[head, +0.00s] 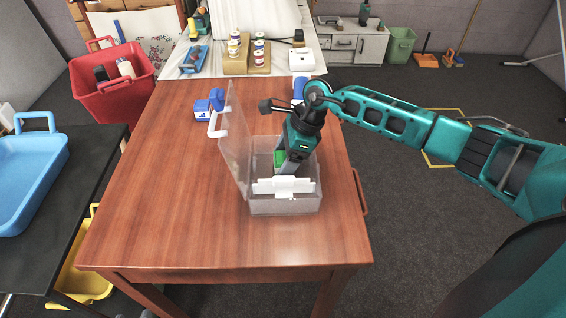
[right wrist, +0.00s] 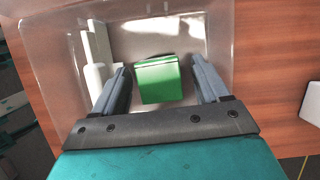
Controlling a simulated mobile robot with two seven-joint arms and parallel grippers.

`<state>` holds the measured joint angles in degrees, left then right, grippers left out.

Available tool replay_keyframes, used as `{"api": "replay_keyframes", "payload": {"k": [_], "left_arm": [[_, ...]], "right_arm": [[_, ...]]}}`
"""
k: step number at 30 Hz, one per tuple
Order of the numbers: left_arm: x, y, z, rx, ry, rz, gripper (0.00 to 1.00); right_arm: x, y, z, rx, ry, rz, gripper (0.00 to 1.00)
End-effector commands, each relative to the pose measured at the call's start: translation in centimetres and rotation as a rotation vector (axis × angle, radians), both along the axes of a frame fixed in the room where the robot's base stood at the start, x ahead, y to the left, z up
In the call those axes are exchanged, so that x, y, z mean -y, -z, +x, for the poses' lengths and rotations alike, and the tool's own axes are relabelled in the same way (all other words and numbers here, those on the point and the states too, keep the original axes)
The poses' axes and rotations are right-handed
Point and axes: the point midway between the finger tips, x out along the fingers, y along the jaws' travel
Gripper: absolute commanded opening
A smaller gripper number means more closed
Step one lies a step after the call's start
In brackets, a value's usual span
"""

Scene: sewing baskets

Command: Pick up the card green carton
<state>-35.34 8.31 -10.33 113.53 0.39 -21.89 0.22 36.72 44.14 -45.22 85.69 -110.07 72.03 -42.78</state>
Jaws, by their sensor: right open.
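The green carton (right wrist: 160,80) lies inside a clear plastic box (head: 285,206) on the wooden table. In the head view the carton (head: 280,158) shows only in part beside my right gripper (head: 284,171). My right gripper also shows in the right wrist view (right wrist: 163,76). It is open and reaches down into the box, with one finger on each side of the carton. A small gap seems to remain between the carton and each finger. My left gripper is not in view.
White pieces (head: 285,186) stand in the front of the box. The box's clear lid (head: 235,145) stands open on the left. A blue and white carton (head: 203,110) stands behind it. The table's left half (head: 150,190) is clear. A red basket (head: 118,100) is at the back left.

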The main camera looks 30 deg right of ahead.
Motion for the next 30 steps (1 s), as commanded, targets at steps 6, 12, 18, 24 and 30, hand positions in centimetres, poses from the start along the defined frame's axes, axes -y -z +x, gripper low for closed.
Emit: {"api": "replay_keyframes", "payload": {"k": [6,12,18,24,30], "left_arm": [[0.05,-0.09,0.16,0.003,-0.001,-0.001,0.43],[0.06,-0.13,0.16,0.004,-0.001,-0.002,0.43],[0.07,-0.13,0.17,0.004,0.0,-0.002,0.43],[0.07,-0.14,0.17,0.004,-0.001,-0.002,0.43],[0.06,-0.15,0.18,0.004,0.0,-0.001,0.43]], "right_arm": [[-0.24,0.62,0.13,0.001,0.0,0.0,0.74],[-0.23,0.61,0.12,0.001,-0.001,-0.001,0.61],[-0.23,0.59,0.12,0.001,-0.001,-0.001,0.42],[-0.23,0.57,0.12,0.001,-0.001,-0.001,0.23],[-0.23,0.55,0.13,0.002,-0.001,0.0,0.18]]}}
